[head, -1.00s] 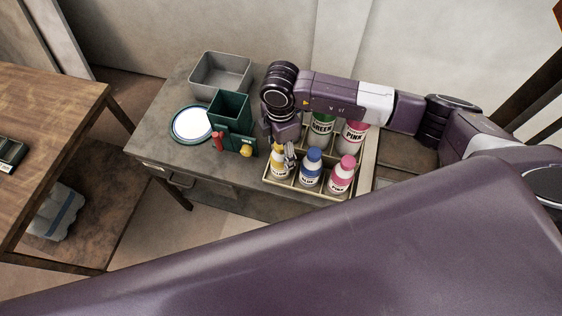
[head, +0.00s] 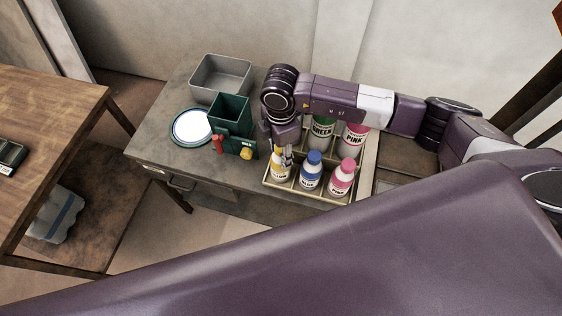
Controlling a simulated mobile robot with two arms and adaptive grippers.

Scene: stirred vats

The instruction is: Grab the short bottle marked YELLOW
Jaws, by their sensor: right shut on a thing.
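The short bottle marked YELLOW (head: 280,173) stands upright at the front left of a divided crate (head: 316,199); its label is small and partly unreadable. My right gripper (head: 286,158) reaches down from above and is shut on this bottle near its cap. The gripper's wrist and fingers hide part of the cap. A short blue bottle (head: 310,172) and a short pink bottle (head: 342,178) stand to its right in the front row. My left gripper is not in view.
Taller bottles marked GREEN (head: 321,133) and PINK (head: 353,139) stand in the back row, partly under my right arm. Left of the crate are a dark green box (head: 232,115), a grey bin (head: 221,78) and a round white-topped plate (head: 192,126). A wooden table (head: 50,120) stands at left.

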